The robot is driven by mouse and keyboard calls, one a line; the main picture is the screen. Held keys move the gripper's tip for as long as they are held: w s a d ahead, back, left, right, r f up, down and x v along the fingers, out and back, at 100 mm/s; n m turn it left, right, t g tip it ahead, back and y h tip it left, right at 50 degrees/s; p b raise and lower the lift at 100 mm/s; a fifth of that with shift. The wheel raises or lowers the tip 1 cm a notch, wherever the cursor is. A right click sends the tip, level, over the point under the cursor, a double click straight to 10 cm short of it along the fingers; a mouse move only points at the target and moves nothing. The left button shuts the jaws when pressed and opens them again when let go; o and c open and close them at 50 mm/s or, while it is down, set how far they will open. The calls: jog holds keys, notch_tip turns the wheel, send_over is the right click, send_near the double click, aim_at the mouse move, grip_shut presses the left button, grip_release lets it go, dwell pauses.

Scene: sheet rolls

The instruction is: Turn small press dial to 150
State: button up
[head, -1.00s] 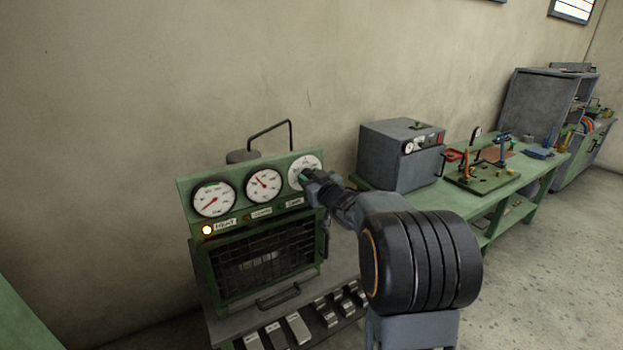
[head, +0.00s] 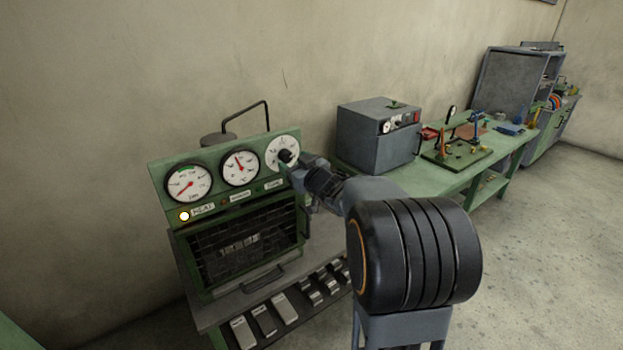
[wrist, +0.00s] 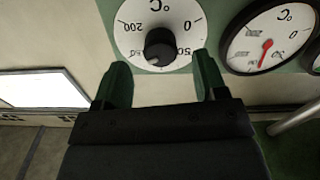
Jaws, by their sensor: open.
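The dial (head: 278,141) has a white face and a black knob (head: 287,156), at the right end of the gauge row on the green press (head: 225,146). In the wrist view the dial face (wrist: 134,12) appears upside down, marked in °C with 0, 50 and 200 readable. The black knob (wrist: 159,46) stands at its centre; I cannot tell its exact setting. My gripper (wrist: 160,62) is open, its green fingers apart and on either side below the knob, with no clear contact. In the head view my gripper (head: 304,171) is just right of the dial, partly hidden by my arm.
Two red-needled gauges (head: 188,183) (head: 240,168) sit left of the dial. A lit lamp (head: 184,216) and a mesh-fronted opening (head: 240,250) are below. A grey box (head: 378,138) stands on a green bench at right.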

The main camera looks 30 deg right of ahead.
jog(key=s+d+b, duration=0.1)
jog(key=s, duration=0.9)
jog(key=shift+s+d, duration=0.1)
